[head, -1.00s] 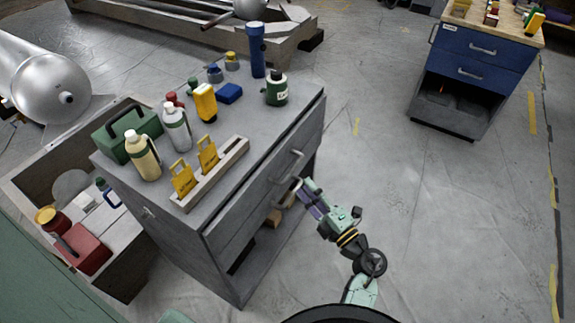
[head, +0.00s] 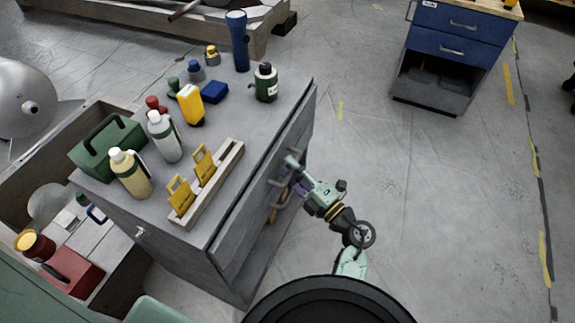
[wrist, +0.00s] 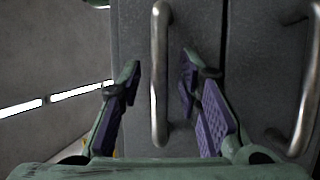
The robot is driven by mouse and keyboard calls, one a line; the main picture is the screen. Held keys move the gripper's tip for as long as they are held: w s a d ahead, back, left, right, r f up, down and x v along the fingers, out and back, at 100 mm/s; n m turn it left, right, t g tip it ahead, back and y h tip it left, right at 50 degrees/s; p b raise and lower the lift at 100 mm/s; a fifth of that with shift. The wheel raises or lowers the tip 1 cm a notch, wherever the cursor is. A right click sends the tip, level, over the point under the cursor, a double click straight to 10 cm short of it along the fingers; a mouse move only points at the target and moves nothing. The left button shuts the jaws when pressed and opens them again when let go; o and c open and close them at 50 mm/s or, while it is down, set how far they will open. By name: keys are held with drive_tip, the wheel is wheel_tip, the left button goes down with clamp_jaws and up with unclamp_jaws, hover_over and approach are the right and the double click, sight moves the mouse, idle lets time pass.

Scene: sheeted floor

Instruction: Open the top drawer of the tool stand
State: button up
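The tool stand is a grey cabinet (head: 225,150) at the left middle of the head view, its drawer side facing right. In the wrist view, the top drawer (wrist: 135,120) shows close up with its vertical-looking metal bar handle (wrist: 159,115). My gripper (wrist: 160,68) is open, one finger on each side of this handle; I cannot tell whether either finger touches it. The drawer looks shut. A second handle (wrist: 305,95) is to the right, past a dark seam. In the head view, my gripper (head: 294,173) is at the drawer side and partly hides the handles.
Bottles, a green toolbox (head: 106,145), a flashlight (head: 238,42) and a rack with yellow tools (head: 208,190) are on the stand's top. An open bin (head: 110,270) is at the left. A blue drawer cabinet (head: 455,48) stands far right. The floor (head: 440,190) between is clear.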

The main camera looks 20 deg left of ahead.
drive_tip(key=shift+c, duration=0.2)
clamp_jaws()
idle(0.7)
